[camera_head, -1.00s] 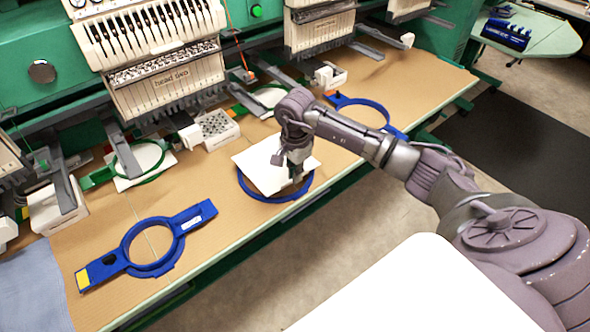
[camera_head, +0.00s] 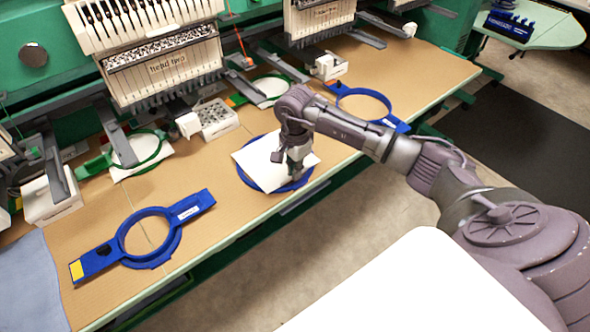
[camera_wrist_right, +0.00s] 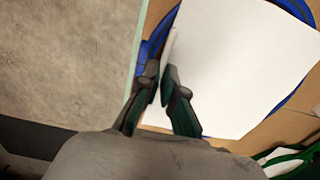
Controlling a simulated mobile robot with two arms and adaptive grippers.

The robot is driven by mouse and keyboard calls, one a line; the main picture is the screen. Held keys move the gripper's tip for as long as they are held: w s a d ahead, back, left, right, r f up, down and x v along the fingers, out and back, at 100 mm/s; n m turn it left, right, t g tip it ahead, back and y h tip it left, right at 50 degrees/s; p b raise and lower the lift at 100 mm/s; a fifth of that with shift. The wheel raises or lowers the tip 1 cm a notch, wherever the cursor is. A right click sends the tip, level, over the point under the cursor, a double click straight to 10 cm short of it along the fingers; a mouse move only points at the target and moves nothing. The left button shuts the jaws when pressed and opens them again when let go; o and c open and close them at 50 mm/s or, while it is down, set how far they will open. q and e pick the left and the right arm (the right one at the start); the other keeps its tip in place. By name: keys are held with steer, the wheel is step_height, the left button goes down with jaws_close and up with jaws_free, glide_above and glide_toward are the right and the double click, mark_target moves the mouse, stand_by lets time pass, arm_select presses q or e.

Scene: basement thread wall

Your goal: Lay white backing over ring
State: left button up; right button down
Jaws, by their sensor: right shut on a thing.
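The white backing (camera_head: 262,167) is a square sheet lying over the blue ring (camera_head: 247,184) near the table's front edge in the head view. The ring's blue rim shows around parts of the sheet, and its middle is hidden. My right gripper (camera_head: 292,176) is at the sheet's front right part, pointing down. In the right wrist view the right gripper (camera_wrist_right: 165,85) is shut on an edge of the backing (camera_wrist_right: 240,60), which is bent up between the fingers. Blue rim (camera_wrist_right: 292,8) shows past the sheet there. My left gripper is not in view.
A blue hoop with arms (camera_head: 178,232) lies to the left, and another blue hoop (camera_head: 390,121) lies to the right. Green hoops with white sheets (camera_head: 147,150) sit under the embroidery machine heads (camera_head: 165,65). A small white bin (camera_head: 216,120) stands behind the ring.

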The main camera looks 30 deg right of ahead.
steer(key=c, duration=1.2)
jaws_free()
steer(key=shift+c, duration=0.2)
